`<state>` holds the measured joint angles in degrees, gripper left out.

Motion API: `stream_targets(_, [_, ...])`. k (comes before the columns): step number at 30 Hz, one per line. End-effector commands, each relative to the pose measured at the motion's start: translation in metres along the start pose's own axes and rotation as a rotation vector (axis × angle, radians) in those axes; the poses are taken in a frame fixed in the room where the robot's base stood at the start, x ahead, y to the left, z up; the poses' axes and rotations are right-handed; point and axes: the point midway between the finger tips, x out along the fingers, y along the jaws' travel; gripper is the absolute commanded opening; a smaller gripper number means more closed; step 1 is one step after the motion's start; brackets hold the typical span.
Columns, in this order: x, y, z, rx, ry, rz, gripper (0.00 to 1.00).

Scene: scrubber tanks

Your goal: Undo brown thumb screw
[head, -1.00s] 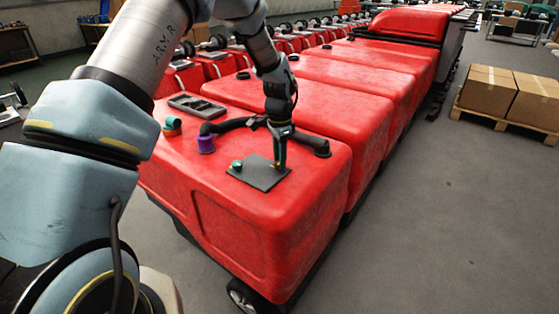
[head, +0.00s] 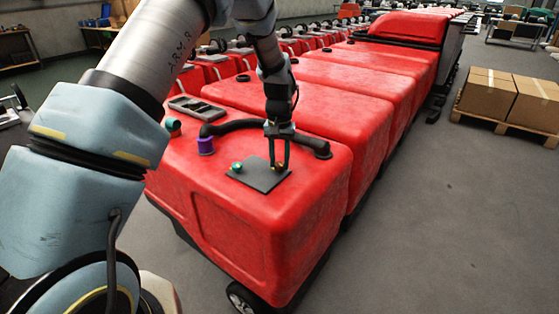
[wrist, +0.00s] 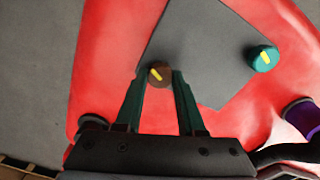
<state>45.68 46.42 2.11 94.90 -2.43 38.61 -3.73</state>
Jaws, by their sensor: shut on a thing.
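The brown thumb screw (wrist: 157,76), a round knob with a yellow mark, sits near an edge of the dark grey plate (wrist: 205,40) on the red tank. My gripper (wrist: 159,74) is shut on the knob, one finger on each side. In the head view my gripper (head: 279,166) points straight down at the plate (head: 262,181), and the knob is mostly hidden between the fingers.
A black hose (head: 240,126) runs over the tank top behind my gripper to a black fitting. A purple cap (head: 206,145), a teal-and-orange part (head: 172,126) and a grey tray (head: 196,107) lie to the left. More red tanks (head: 340,97) stand behind.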

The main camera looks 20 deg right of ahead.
Motion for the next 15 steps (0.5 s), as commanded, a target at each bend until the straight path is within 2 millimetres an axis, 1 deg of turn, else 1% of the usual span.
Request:
stream_targets(1, [0.0047,-0.001,0.0032,-0.029,-0.01,-0.003,0.0])
stream_targets(6, [0.0049,-0.0012,0.0035,-0.111,-0.01,-0.003,0.0])
stream_targets(15, [0.0052,-0.0008,0.0039,-0.174,-0.012,-0.003,0.0])
